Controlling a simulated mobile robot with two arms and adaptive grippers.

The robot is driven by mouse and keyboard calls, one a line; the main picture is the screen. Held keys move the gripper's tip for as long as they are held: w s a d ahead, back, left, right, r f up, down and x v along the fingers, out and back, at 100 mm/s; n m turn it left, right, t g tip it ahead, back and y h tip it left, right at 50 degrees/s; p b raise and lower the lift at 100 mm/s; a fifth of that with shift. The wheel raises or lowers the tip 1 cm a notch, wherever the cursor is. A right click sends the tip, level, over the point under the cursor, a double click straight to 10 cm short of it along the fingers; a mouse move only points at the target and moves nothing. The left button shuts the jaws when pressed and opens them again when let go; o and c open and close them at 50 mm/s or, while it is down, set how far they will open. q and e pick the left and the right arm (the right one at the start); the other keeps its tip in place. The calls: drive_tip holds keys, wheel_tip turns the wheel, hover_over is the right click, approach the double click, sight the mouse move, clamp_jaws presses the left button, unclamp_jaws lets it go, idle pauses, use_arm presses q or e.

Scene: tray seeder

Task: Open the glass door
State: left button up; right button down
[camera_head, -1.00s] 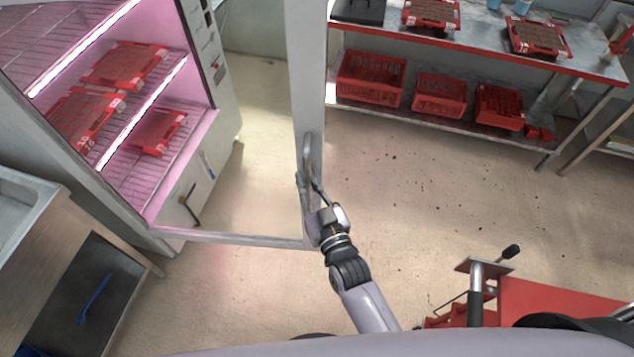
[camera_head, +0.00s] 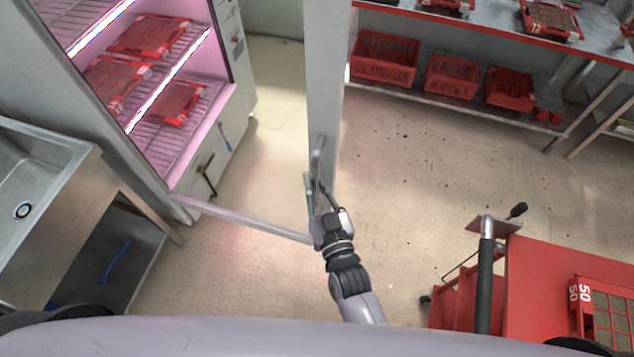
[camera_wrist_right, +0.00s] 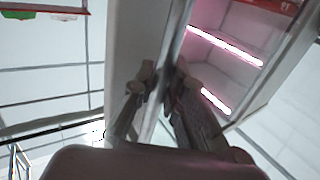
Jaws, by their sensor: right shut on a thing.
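The glass door (camera_head: 325,85) of the lit cabinet (camera_head: 225,70) stands swung out from the cabinet front. Its edge post is upright in the middle of the head view, and its bottom rail (camera_head: 255,222) runs back to the cabinet. The door handle (camera_head: 318,160) is on the edge post. My right gripper (camera_head: 317,188) is at the handle, with its fingers shut around it. In the right wrist view the two fingers (camera_wrist_right: 160,80) close on the handle bar, partly hidden between them. My left gripper is not in view.
Red seed trays (camera_head: 150,36) lie on the cabinet's pink-lit wire shelves. A steel sink (camera_head: 50,150) stands at the left. A red cart (camera_head: 530,290) with a handle is at the right. A bench with red crates (camera_head: 385,58) stands behind.

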drive_tip(key=shift+r, duration=0.1)
drive_tip(key=c, duration=1.6)
unclamp_jaws()
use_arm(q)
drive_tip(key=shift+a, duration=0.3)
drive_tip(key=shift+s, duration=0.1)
use_arm(e)
drive_tip(key=shift+s, duration=0.15)
drive_tip(key=v, duration=1.1)
drive_tip(key=shift+s+d, duration=0.2)
drive_tip(key=shift+s, duration=0.15)
